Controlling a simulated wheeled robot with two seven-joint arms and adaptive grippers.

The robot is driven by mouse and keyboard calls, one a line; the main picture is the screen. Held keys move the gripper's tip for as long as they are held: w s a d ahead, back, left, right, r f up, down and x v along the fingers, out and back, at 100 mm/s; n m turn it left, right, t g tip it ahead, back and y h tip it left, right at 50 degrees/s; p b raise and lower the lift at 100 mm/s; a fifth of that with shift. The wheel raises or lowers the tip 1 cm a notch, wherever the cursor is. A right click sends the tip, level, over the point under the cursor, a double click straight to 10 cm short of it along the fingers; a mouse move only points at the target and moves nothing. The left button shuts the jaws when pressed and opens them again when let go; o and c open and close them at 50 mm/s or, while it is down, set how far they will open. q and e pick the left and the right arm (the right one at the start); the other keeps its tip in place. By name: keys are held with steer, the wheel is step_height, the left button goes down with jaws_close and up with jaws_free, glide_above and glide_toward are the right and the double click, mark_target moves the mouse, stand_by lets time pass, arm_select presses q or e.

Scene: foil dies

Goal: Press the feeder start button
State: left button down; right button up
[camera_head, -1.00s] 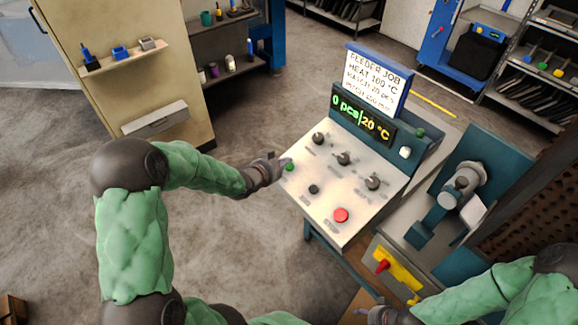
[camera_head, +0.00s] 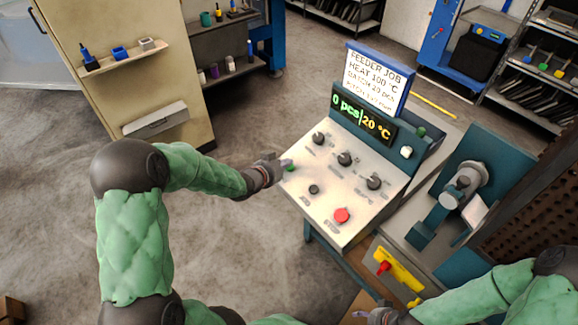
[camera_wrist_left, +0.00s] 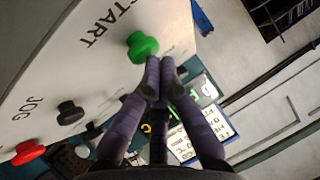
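The panel also carries several dark knobs, a small black JOG button (camera_head: 314,189) and a red button (camera_head: 341,215). The display (camera_head: 362,117) reads 0 pcs and 20 °C, below a job sign (camera_head: 377,80). A teal machine (camera_head: 455,200) stands to the right.

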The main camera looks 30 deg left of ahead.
arm_select(q)
steer(key=shift+f+b, duration=0.3)
stand_by(0.6)
steer(key=shift+s+r+p, duration=0.2)
steer(key=shift+r+p, duration=0.55)
steer(key=shift+r, duration=0.15)
